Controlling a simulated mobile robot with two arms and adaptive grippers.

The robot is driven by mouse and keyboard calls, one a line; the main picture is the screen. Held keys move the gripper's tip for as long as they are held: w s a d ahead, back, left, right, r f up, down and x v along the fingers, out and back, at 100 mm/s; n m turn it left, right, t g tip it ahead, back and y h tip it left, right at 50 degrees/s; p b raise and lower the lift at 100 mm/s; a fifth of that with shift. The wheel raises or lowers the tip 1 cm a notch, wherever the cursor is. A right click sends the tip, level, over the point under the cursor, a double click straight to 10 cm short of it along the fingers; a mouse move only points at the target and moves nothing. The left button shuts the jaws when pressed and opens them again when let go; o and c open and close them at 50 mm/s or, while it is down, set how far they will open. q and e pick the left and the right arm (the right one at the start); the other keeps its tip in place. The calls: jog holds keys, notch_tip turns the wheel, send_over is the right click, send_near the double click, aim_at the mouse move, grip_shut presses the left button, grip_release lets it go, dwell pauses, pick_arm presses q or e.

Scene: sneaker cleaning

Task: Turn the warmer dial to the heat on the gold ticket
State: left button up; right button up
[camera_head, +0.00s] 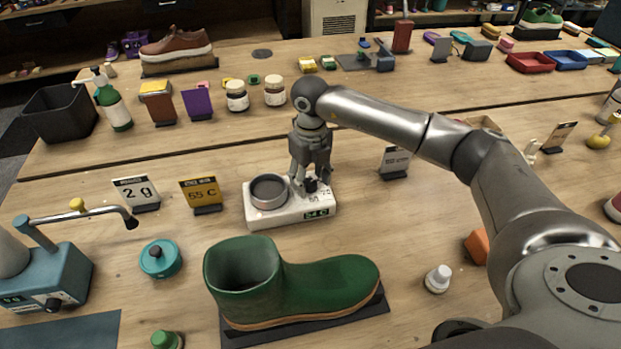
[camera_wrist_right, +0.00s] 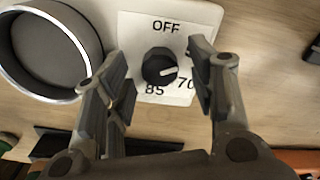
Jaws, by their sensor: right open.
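The warmer (camera_head: 290,213) is a white box with a round grey metal cup (camera_head: 268,190) on its left and a green display that seems to read 54 C. Its black dial (camera_wrist_right: 159,66) shows in the right wrist view, with OFF, 70 and 85 printed around it. My right gripper (camera_head: 311,182) points down over the dial. In the wrist view its open fingers (camera_wrist_right: 160,72) stand on either side of the dial, apart from it. The right finger hides part of the scale. The gold ticket (camera_head: 200,193) seems to read 55 C.
A white 2 g ticket (camera_head: 136,193) stands left of the gold one. A green boot (camera_head: 310,285) stands in front of the warmer, and another ticket (camera_head: 395,161) stands to its right. Two jars (camera_head: 237,97) are behind.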

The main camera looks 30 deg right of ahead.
aim_at(311, 182)
notch_tip(311, 182, up, 12)
jog(key=shift+f, duration=0.25)
dwell(0.6)
